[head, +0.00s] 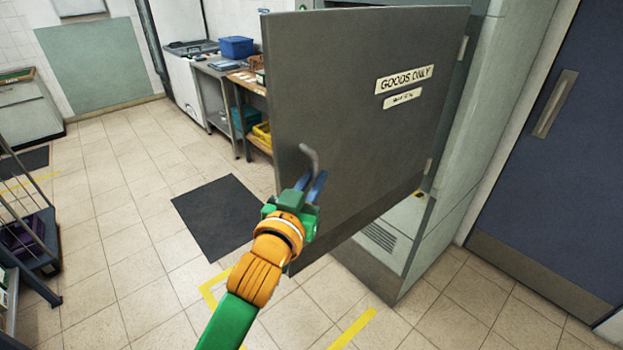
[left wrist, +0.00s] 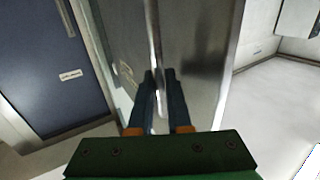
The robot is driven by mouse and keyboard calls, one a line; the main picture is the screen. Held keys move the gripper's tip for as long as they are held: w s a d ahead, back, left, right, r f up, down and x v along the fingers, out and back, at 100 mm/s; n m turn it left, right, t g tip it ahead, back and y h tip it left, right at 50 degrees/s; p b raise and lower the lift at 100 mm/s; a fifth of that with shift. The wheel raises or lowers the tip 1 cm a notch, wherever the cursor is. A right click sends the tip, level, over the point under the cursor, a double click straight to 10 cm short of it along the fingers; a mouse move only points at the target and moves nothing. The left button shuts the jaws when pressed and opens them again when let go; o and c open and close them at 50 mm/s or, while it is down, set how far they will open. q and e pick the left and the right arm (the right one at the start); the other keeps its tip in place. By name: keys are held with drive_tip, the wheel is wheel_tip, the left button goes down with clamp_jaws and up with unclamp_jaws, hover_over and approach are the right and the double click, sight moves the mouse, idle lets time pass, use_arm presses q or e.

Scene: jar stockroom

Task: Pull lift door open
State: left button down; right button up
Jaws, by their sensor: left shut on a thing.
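The grey lift door (head: 350,110), with a "GOODS ONLY" sign (head: 404,80), stands swung out from the pale lift housing (head: 480,130). Its hinges are on its right edge. A bent metal handle (head: 309,156) is near the door's free left edge. My left gripper (head: 312,186) is shut on this handle, its blue fingers on either side of the bar. The handle (left wrist: 154,50) also runs between the fingers (left wrist: 160,80) in the left wrist view. The door hides most of the lift's inside. My right gripper is not in view.
A dark mat (head: 217,216) lies on the tiled floor left of the door. A wheeled cage trolley (head: 30,235) is at the left edge. Benches with a blue crate (head: 236,47) stand behind. A dark blue door (head: 560,150) is at the right.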

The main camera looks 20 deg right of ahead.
use_arm(q)
drive_tip(key=shift+r, duration=0.15)
drive_tip(key=c, duration=1.3)
unclamp_jaws()
drive_tip(key=shift+o, duration=0.7)
drive_tip(key=shift+d, duration=0.25)
drive_tip(key=b+v, duration=0.2)
drive_tip(key=v, duration=0.5)
